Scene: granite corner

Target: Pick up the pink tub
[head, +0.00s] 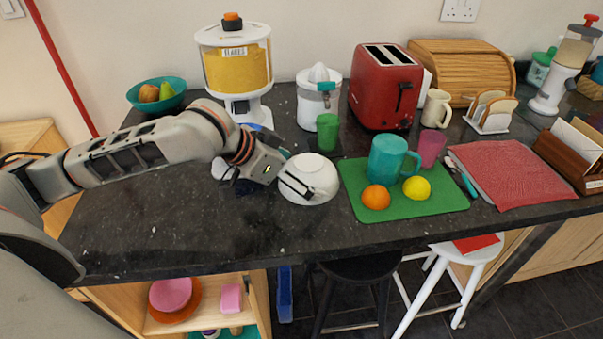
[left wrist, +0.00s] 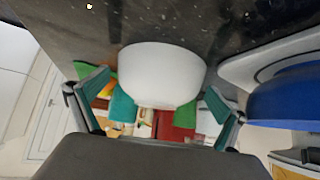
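Several pink things show in the head view, and I cannot tell for sure which is the tub. A small pink block-like container (head: 230,298) sits on the open shelf below the counter. A pink bowl (head: 170,293) lies left of it on an orange dish. A pink cup (head: 431,148) stands on the counter behind the green mat. My left gripper (head: 288,172) is at the white bowl (head: 312,178) on the counter, far from all of these. In the left wrist view its fingers are apart, with the white bowl (left wrist: 162,75) showing between them. My right gripper is out of view.
The green mat (head: 355,190) holds a teal mug (head: 388,158), an orange (head: 376,197) and a lemon (head: 417,188). A green cup (head: 327,132), juicer (head: 319,98) and red toaster (head: 384,88) stand behind. Stools (head: 468,250) stand below. The counter's front left is clear.

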